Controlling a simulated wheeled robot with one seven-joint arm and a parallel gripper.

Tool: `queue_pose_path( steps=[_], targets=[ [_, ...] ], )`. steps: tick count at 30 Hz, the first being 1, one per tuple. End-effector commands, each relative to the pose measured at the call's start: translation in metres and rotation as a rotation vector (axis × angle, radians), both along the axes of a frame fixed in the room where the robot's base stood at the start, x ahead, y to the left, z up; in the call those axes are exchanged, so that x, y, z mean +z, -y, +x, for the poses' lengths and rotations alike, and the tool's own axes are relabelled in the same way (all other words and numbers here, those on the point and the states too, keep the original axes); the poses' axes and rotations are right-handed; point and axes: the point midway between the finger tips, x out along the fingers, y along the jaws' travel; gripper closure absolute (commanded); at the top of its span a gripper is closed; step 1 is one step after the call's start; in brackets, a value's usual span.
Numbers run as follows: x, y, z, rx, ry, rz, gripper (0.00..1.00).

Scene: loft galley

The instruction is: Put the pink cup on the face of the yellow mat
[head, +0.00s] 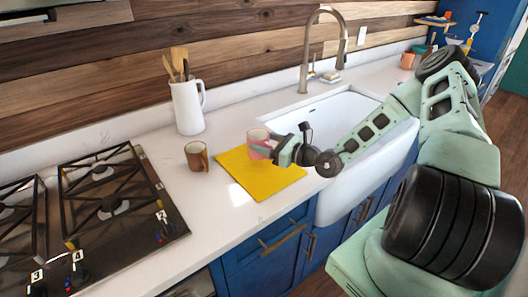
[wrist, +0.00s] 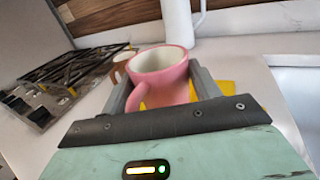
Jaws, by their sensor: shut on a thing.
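The pink cup (head: 258,144) is upright in my gripper (head: 268,148), over the yellow mat (head: 262,184) in the head view. In the wrist view the pink cup (wrist: 165,80) sits between the two grey fingers of my gripper (wrist: 163,85), with its handle toward the camera. My gripper is shut on the cup. The yellow mat (wrist: 227,88) shows behind and beside the cup in the wrist view. The cup's base is hidden by the gripper, so I cannot tell whether it touches the mat.
A brown mug (head: 196,156) stands just left of the mat. A white pitcher (head: 187,106) with wooden utensils stands behind it. The gas hob (head: 110,205) is at the left, and the white sink (head: 345,112) with its tap (head: 305,50) is at the right. Counter in front of the mug is clear.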

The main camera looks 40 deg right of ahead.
Motion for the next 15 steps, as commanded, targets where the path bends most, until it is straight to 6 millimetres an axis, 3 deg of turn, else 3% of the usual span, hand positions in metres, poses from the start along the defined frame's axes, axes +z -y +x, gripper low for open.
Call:
queue_pose_path(
  steps=[7, 15],
  targets=[
    [-0.032, -0.001, 0.000, 0.000, -0.001, 0.003, 0.66],
    [-0.036, -0.001, 0.000, 0.001, 0.000, 0.001, 0.66]
  ],
)
